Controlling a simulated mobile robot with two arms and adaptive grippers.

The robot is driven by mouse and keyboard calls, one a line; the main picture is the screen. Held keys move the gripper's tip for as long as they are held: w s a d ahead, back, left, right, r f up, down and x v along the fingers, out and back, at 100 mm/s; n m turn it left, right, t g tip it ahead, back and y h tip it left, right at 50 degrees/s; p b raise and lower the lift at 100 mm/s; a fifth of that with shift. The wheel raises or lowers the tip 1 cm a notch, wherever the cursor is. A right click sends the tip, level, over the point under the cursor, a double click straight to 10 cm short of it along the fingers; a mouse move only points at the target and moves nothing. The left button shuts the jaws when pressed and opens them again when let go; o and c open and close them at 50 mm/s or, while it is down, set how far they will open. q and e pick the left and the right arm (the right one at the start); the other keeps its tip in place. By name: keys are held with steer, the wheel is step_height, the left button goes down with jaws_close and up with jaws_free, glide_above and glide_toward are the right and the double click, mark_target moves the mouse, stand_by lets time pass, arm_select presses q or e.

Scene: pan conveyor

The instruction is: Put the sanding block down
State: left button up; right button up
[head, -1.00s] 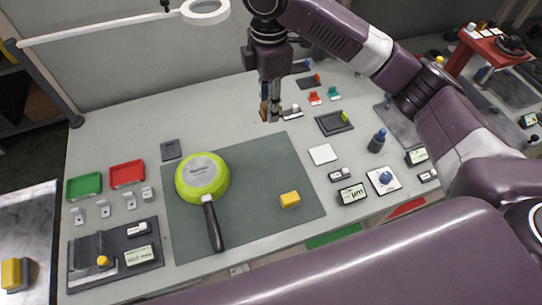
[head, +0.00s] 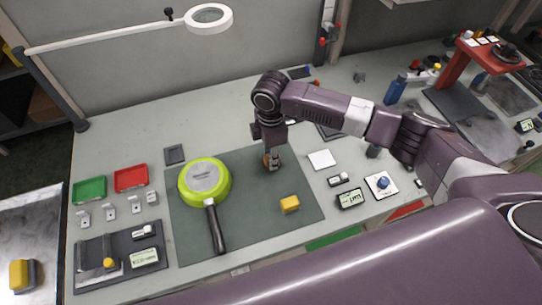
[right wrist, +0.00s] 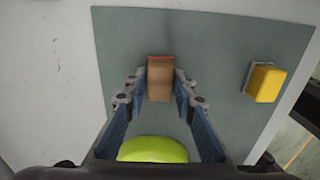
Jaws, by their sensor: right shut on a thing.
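The sanding block (right wrist: 160,82) is tan with a reddish edge. It sits between the fingertips of my right gripper (right wrist: 159,92), which is shut on it. In the head view my right gripper (head: 272,166) is low over the far right part of the dark green mat (head: 252,221), with the block (head: 266,161) partly hidden by the fingers. I cannot tell whether the block touches the mat. My left gripper is not in view.
A white square (head: 321,159) lies to the right.

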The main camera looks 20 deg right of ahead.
steer(key=shift+f, duration=0.3)
steer(key=shift+f, duration=0.15)
steer(key=o, duration=1)
step_height(320, 180, up, 12)
steer(key=shift+r+b, duration=0.2)
steer(key=shift+b, duration=1)
